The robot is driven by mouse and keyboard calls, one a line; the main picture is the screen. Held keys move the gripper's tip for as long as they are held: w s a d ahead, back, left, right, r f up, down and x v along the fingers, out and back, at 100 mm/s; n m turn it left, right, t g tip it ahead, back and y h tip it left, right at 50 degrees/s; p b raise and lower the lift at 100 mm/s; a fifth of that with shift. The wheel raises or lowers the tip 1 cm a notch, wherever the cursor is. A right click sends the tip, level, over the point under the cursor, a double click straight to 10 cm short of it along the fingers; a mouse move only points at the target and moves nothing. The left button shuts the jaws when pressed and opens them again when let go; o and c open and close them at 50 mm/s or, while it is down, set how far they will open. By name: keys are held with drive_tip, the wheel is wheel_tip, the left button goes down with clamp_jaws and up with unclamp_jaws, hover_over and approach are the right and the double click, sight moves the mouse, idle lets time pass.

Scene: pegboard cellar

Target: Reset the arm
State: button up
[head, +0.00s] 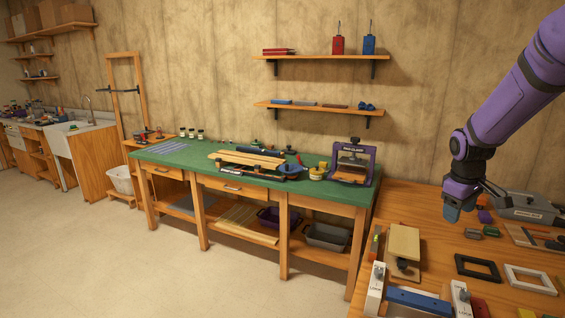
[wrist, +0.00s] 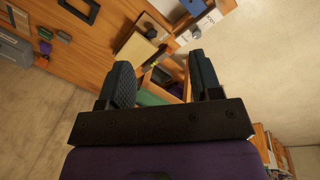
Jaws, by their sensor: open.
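My gripper (head: 452,214) hangs from my purple arm at the right of the head view, above the left part of the wooden workbench (head: 424,207). In the wrist view its two dark fingers (wrist: 160,84) stand wide apart. I see nothing held between them. The bench and the floor show beyond the fingers, and no object appears to touch them.
The wooden bench holds a tan block (head: 404,243), a blue bar (head: 418,302), a black frame (head: 477,268), a white frame (head: 530,279) and a grey case (head: 524,208). A green-topped table (head: 185,158) with a purple clamp press (head: 353,163) stands left. Open floor (head: 180,265) lies in front.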

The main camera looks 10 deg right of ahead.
drive_tip(key=s+a+r+m+t, duration=0.3)
drive_tip(key=s+a+r, duration=1.15)
drive_tip(key=a, duration=0.25)
drive_tip(key=s+a+m+t+y, duration=0.1)
drive_tip(key=s+a, duration=0.3)
drive_tip(key=s, duration=0.6)
drive_tip(key=shift+r+y, duration=0.35)
drive_tip(key=shift+y, duration=0.15)
